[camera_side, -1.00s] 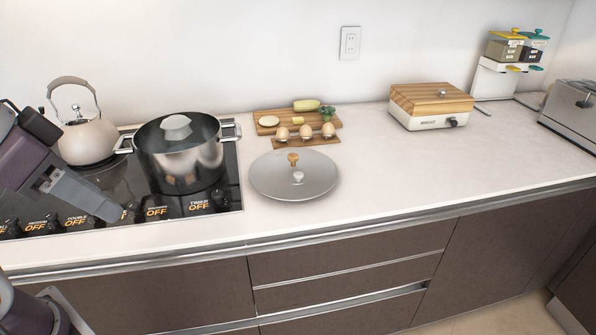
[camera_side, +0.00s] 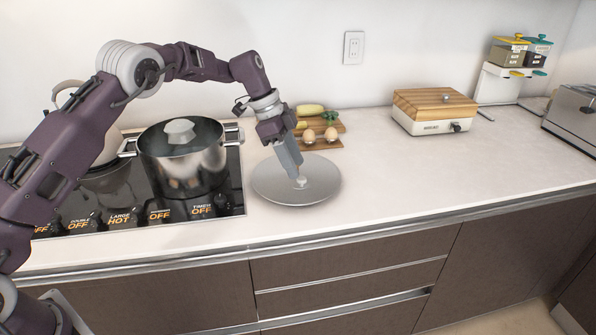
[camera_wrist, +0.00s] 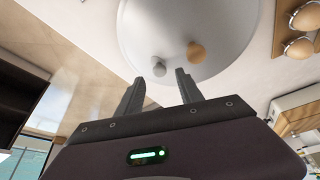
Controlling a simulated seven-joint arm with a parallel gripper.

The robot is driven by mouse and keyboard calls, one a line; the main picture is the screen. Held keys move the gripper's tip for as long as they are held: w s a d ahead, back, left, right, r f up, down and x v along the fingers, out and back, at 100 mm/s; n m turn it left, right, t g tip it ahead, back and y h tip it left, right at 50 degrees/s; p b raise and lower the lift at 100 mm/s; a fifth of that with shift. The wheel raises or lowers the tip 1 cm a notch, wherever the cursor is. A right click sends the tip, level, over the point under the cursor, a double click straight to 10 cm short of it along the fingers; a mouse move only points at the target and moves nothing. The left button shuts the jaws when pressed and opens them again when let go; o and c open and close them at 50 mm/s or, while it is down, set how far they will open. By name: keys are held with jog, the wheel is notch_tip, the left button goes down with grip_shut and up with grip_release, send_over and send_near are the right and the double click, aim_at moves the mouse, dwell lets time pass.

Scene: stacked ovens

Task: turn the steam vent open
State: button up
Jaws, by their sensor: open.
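A round grey lid (camera_side: 265,190) lies flat on the counter, right of the hob; it fills the top of the wrist view (camera_wrist: 155,22). It carries a small pale grey knob (camera_side: 301,181), which may be the steam vent, and a tan wooden knob (camera_wrist: 196,52). My gripper (camera_side: 297,178) points down over the lid, close to the grey knob; the wooden knob is hidden behind it in the side view. In the wrist view my open fingers (camera_wrist: 156,78) have the grey knob (camera_wrist: 158,69) between and just beyond their tips. I cannot tell whether they touch it.
A steel pot (camera_side: 182,165) with a glass lid stands left on the hob (camera_side: 228,190). Boards with eggs (camera_side: 309,136) and vegetables lie just behind the lid. A wood-topped appliance (camera_side: 433,110) and a toaster (camera_side: 575,112) stand right. The counter's right front is clear.

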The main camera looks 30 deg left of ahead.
aim_at(301, 178)
jog(key=shift+x, duration=1.55)
grip_shut()
